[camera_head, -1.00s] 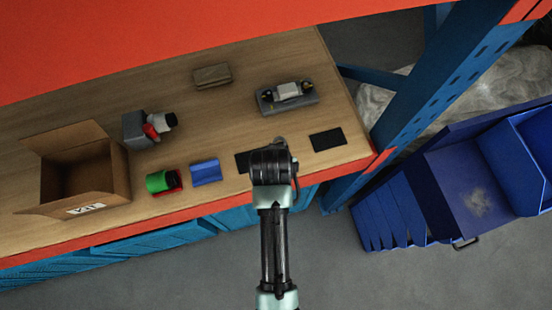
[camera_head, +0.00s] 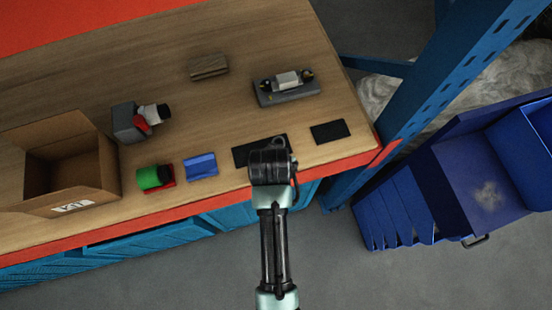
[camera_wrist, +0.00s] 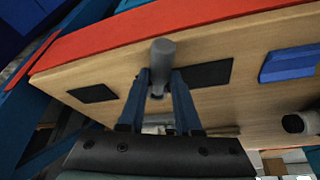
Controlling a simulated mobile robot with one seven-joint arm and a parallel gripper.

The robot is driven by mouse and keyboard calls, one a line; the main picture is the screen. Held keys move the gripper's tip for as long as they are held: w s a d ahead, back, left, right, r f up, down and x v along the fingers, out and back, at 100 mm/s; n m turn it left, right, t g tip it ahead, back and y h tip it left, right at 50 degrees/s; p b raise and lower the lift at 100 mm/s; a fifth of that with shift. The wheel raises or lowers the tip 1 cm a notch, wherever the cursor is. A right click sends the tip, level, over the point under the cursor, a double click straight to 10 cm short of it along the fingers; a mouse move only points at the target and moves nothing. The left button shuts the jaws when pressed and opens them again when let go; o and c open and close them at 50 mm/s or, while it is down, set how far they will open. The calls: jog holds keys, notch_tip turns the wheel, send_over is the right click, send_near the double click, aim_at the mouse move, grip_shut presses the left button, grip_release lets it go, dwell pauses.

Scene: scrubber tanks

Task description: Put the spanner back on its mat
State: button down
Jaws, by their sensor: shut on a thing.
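My gripper (camera_wrist: 161,88) is shut on a grey spanner (camera_wrist: 163,50) in the wrist view. The spanner's thick rounded end points toward the red bench edge, and its far part is hidden between the fingers. In the head view my wrist hides most of the spanner and the fingers. Two black mats lie near the bench's front edge. One mat (camera_head: 250,155) is partly behind my wrist; it also shows beside the spanner in the wrist view (camera_wrist: 212,73). The other mat (camera_head: 328,131) is bare, to the right. The spanner appears above the bench; its height is unclear.
A grey fixture (camera_head: 286,98) stands behind the mats. A blue block (camera_head: 201,165), a green roll (camera_head: 153,177), a grey-and-red device (camera_head: 130,122) and an open KIT box (camera_head: 107,180) lie leftward. A blue rack post (camera_head: 425,110) rises at right, with blue bins (camera_head: 455,190) beyond.

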jog(key=shift+f+b, duration=0.3)
jog(key=shift+f, duration=0.25)
jog(key=c, duration=0.5)
grip_release()
jog(key=shift+r, duration=0.1)
jog(key=shift+b+v, duration=0.55)
jog(key=shift+v, duration=5.85)
